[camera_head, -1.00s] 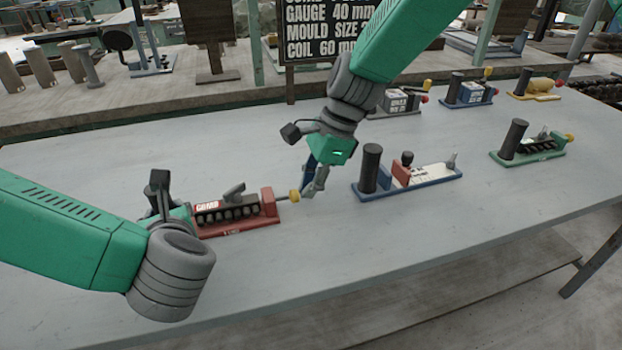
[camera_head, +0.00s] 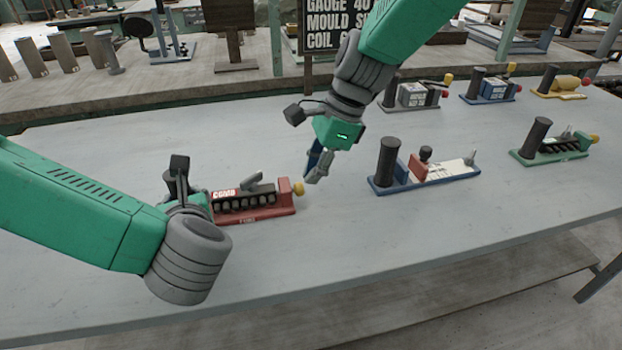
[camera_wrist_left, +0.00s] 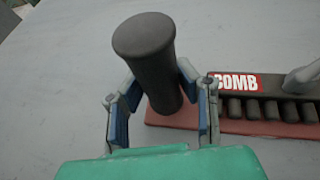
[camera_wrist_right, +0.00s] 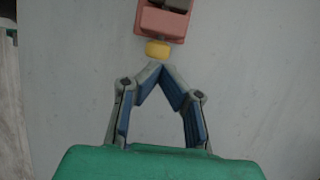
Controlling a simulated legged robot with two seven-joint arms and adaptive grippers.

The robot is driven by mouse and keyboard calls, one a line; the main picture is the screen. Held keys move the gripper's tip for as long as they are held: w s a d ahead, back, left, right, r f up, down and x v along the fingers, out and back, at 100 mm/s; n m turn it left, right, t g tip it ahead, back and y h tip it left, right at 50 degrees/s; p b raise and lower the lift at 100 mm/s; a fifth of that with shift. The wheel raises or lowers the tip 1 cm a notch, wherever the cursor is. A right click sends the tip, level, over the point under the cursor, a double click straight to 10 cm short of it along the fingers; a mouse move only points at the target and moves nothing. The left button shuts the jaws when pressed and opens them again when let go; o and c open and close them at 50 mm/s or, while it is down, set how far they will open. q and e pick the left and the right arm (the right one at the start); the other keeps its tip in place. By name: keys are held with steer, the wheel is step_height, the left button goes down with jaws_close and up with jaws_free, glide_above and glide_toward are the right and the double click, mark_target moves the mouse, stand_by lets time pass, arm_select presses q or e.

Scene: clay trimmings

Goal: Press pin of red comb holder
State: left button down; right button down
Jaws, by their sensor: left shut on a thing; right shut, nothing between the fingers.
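The red comb holder (camera_head: 255,213) lies on the table at centre left in the head view, with black comb teeth and a "COMB" label (camera_wrist_left: 238,83). Its dark upright handle (camera_wrist_left: 148,45) is clasped by my left gripper (camera_wrist_left: 162,82), which in the head view (camera_head: 182,190) is partly hidden by my wrist. The pin's yellow knob (camera_head: 298,188) sits close against the holder's red end block, with no rod visible. My right gripper (camera_head: 316,178) is shut and empty beside the knob. In the right wrist view its joined fingertips (camera_wrist_right: 160,68) point at the knob (camera_wrist_right: 157,50), with a small gap.
A blue-based holder (camera_head: 430,178) stands right of my right gripper, and a green one (camera_head: 555,152) farther right. Several other holders line the table's back right, including a yellow one (camera_head: 562,92). The front of the table (camera_head: 330,250) is clear.

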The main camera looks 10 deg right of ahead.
arm_select(q)
steer(key=shift+s+f, duration=0.1)
arm_select(e)
steer(key=v, duration=0.8)
steer(key=shift+d, duration=0.2)
arm_select(q)
steer(key=c, duration=1.1)
jaws_free()
steer(key=shift+c, duration=0.2)
arm_select(e)
steer(key=shift+w, duration=0.1)
